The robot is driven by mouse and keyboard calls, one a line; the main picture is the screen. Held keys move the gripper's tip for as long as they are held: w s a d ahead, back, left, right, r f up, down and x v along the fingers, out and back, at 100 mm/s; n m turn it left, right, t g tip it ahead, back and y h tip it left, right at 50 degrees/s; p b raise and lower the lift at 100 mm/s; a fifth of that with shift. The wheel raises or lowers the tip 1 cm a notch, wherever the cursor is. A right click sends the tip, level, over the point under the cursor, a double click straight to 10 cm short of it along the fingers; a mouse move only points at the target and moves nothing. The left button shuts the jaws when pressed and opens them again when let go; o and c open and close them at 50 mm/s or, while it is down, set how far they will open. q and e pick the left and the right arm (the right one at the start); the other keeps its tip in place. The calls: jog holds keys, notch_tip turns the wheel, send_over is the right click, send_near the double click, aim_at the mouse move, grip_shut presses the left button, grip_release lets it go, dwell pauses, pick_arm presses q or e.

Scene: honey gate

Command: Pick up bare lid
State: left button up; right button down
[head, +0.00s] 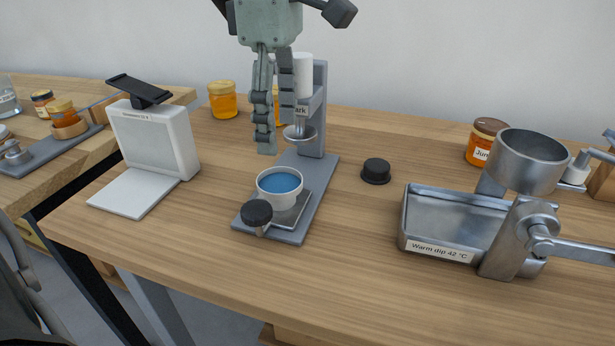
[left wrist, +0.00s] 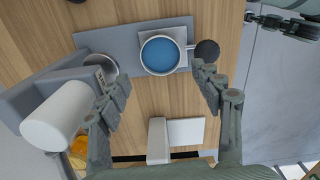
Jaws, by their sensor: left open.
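A small black lid (head: 376,171) lies on the wooden table, right of the grey stand. Its edge seems to show at the top of the left wrist view (left wrist: 76,1). I cannot tell whether this is the bare lid. A second round black piece (head: 257,213) sits at the stand's front beside a cup; it also shows in the left wrist view (left wrist: 206,52). My left gripper (head: 277,135) hangs by the stand's column, fingers down, left of and behind the lid. It is open and empty (left wrist: 160,88). Part of what seems my right gripper (left wrist: 278,22) shows, its jaws unclear.
The grey stand (head: 318,172) holds a white cup of blue liquid (head: 280,186) and a white cylinder (head: 303,70). Right are a metal dip tray (head: 437,251), a metal pot (head: 528,165) and a jar (head: 486,150). A white device (head: 150,145) stands left.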

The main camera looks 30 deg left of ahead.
aim_at(280, 185)
pick_arm(q)
notch_tip(280, 185, down, 8)
jog(key=shift+a+r, duration=0.1)
jog(key=shift+a, duration=0.05)
jog(key=shift+s, duration=0.1)
jog(key=shift+c, duration=0.5)
jog(key=c, duration=0.3)
